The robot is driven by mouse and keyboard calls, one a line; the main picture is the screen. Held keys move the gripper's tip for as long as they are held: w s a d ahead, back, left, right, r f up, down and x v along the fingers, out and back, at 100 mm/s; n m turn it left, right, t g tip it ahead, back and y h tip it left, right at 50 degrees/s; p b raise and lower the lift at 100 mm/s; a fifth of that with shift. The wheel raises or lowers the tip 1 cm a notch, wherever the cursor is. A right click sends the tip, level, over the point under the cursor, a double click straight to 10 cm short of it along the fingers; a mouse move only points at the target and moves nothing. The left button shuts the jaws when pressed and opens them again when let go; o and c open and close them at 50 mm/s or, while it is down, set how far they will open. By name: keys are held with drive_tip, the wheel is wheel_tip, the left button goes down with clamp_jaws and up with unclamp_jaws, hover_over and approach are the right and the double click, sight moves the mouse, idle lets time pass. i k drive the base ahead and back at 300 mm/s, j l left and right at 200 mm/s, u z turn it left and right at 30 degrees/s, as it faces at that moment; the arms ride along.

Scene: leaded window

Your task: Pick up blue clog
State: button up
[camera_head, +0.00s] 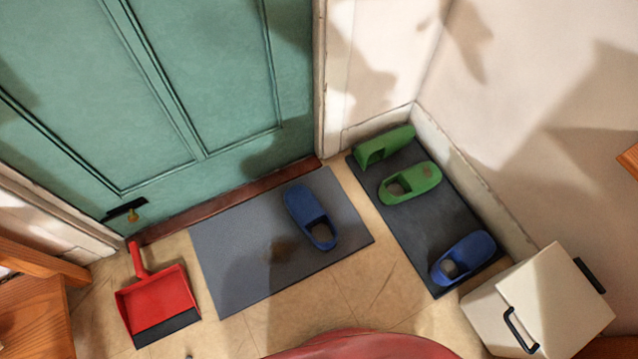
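One blue clog (311,215) lies alone on the grey doormat (225,235) in front of the door, in the head view. A second blue clog (463,258) lies at the near end of a darker mat (412,236) along the right wall. Both rest sole down with their openings facing up. My gripper is not in view, and nothing is seen touching either clog.
Two green clogs share the dark mat: one (410,184) flat, one (384,147) tipped against the wall corner. A red dustpan (160,293) lies left of the doormat. A cream box with black handles (556,300) stands at right. Bare tiles (355,285) lie between the mats.

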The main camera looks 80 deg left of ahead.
sight(302, 205)
drive_tip(key=i+u, duration=0.4)
drive_tip(key=u, duration=2.95)
drive_tip(key=i+l+z, duration=0.15)
drive_tip(key=i+z, duration=0.25)
